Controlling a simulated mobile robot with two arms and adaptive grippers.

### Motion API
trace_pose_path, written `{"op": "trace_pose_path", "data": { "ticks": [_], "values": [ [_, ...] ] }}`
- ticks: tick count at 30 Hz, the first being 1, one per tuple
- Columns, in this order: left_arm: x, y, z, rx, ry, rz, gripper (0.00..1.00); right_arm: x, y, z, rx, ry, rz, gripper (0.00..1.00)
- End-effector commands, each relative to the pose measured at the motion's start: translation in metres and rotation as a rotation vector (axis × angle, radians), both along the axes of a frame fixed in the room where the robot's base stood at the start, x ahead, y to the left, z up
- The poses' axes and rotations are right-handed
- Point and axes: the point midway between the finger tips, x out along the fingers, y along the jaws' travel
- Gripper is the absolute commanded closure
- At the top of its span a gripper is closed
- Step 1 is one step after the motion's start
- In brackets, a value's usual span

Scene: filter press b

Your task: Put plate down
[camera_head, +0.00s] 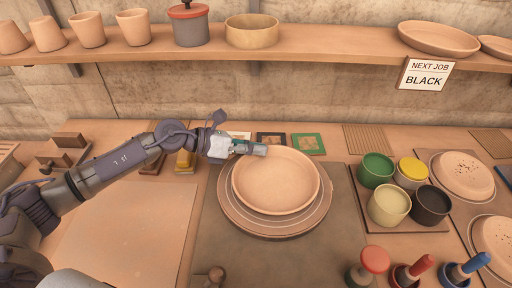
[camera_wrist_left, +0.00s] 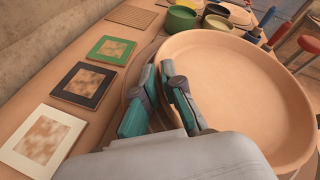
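The plate (camera_head: 275,182), a shallow round tan dish with a raised rim, is over a wider round disc (camera_head: 236,216) on the table. I cannot tell whether it touches the disc. My left gripper (camera_head: 258,149) is at the plate's back left rim. In the left wrist view, the gripper's teal-padded fingers (camera_wrist_left: 160,80) are close together, one outside the rim and one inside, pinching the wall of the plate (camera_wrist_left: 245,90). My right gripper is not in view.
Framed tiles (camera_head: 308,144) lie behind the plate. Glaze pots (camera_head: 388,205) stand on a board at right, with stamps (camera_head: 374,262) in front. A shelf (camera_head: 330,42) with pottery and a BLACK sign (camera_head: 426,76) is above.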

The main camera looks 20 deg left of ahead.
Motion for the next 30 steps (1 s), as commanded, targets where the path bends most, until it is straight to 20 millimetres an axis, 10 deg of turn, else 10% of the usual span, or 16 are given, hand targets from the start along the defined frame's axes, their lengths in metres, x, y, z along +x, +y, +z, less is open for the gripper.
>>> {"op": "trace_pose_path", "data": {
  "ticks": [15,30],
  "values": [
    [-0.001,0.003,0.004,0.001,0.001,0.002,0.69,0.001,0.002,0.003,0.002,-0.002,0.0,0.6],
    [-0.044,0.083,0.033,0.004,0.004,0.004,0.69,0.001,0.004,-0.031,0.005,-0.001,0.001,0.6]
  ]
}}
